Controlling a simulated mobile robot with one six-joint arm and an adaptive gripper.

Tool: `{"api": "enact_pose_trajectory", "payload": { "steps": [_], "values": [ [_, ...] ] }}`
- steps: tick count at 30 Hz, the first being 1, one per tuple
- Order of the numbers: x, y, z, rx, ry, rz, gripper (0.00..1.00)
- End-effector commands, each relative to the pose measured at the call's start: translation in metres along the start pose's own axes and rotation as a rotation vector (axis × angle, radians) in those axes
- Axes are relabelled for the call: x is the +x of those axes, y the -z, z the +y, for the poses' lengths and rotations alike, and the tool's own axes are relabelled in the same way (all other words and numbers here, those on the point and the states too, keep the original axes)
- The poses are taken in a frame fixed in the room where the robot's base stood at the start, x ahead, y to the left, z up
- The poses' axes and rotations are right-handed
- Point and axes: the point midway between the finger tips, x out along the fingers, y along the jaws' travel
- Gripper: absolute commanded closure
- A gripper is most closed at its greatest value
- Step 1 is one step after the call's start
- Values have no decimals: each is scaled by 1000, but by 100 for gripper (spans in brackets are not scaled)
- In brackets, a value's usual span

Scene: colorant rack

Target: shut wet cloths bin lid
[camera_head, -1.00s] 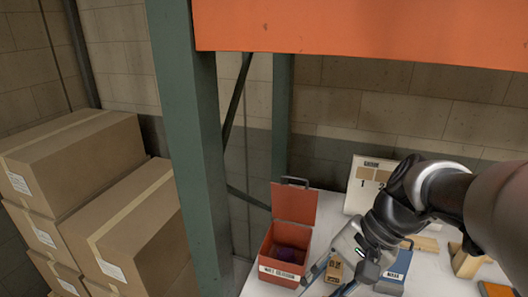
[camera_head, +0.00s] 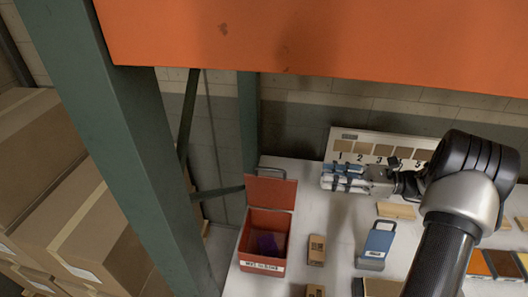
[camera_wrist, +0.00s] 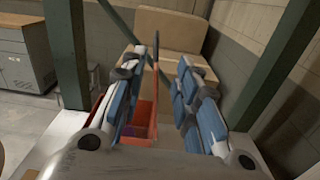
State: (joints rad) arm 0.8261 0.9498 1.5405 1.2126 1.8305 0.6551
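The wet cloths bin (camera_head: 242,252) is a red box with a white label on its front, standing at the left of the white table. Its lid (camera_head: 270,192) is open and stands upright at the back, with a grey handle along its top edge. A purple cloth (camera_head: 268,243) lies inside. My gripper (camera_head: 323,178) points left, to the right of the lid and apart from it. In the wrist view, its two blue-padded fingers (camera_wrist: 160,95) are spread with nothing held. The lid (camera_wrist: 155,80) shows nearly edge-on between them, and part of the bin (camera_wrist: 142,112) shows below.
A blue container (camera_head: 377,243) and small brown boxes (camera_head: 316,249) stand right of the bin. A numbered board (camera_head: 345,137) leans behind my gripper. A green rack post (camera_head: 125,150) rises left of the bin, with an orange beam (camera_head: 300,40) above. Cardboard boxes are stacked far left.

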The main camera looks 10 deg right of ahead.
Motion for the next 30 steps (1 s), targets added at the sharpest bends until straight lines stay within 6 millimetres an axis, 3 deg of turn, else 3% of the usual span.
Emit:
{"api": "enact_pose_trajectory", "payload": {
  "steps": [5, 21, 30],
  "values": [
    [10, 0, 0, 3, 1, -3, 71],
    [124, 0, 1, 3, -3, -1, 71],
    [166, 0, 0, 2, 1, -1, 71]
  ]
}}
